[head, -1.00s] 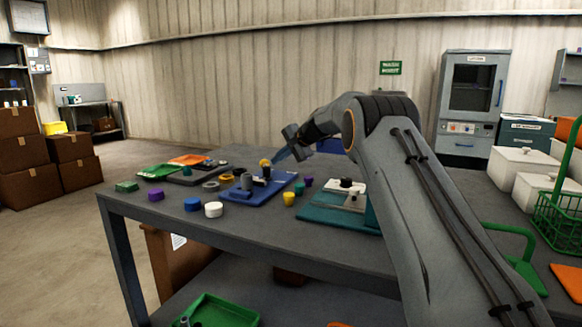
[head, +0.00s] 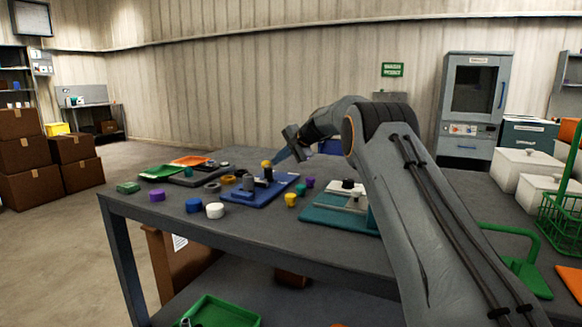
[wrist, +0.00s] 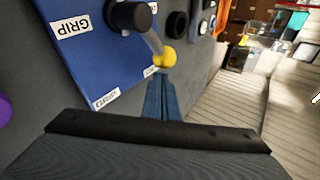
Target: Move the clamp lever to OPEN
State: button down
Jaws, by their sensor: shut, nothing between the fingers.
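The clamp stands on a blue base plate (head: 264,194) on the grey table. Its lever ends in a yellow knob (head: 266,163), which also shows in the wrist view (wrist: 166,57). In the wrist view the grey lever arm (wrist: 152,39) runs from a black pivot (wrist: 130,15) to the knob, at the plate's edge. My gripper (head: 278,160) is shut and empty. In the wrist view its blue fingertips (wrist: 162,76) are right beside the knob; I cannot tell if they touch it.
A teal plate (head: 325,215) with a fixture is to the right. A green tray (head: 160,171) is at the far left.

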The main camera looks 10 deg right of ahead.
jog(key=shift+d+r, duration=0.15)
jog(key=shift+d, duration=0.4)
jog(key=d, duration=0.3)
jog(key=shift+s+d+r, duration=0.2)
jog(key=shift+s+r, duration=0.1)
jog(key=shift+r, duration=0.05)
jog(key=s+d+r, duration=0.1)
jog(key=d+r, duration=0.5)
jog(key=d, duration=0.1)
jog(key=shift+s, duration=0.2)
